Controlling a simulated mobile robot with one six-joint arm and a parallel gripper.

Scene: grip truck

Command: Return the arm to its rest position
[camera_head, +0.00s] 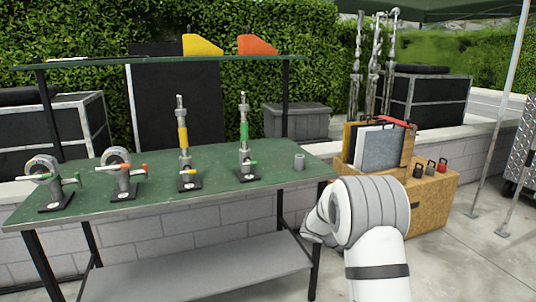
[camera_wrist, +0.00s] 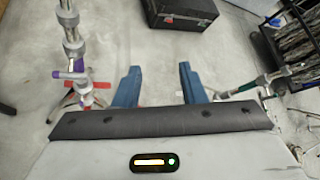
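My arm (camera_head: 375,230) shows at the lower right in the head view, bent, to the right of the green table. Its gripper end is hidden in that view. In the wrist view my gripper (camera_wrist: 158,82) has two blue fingers set well apart, with nothing between them but bare concrete floor. The fingers are open and empty.
In the wrist view, a purple-collared stand (camera_wrist: 75,60) and a black case (camera_wrist: 186,12) stand on the floor.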

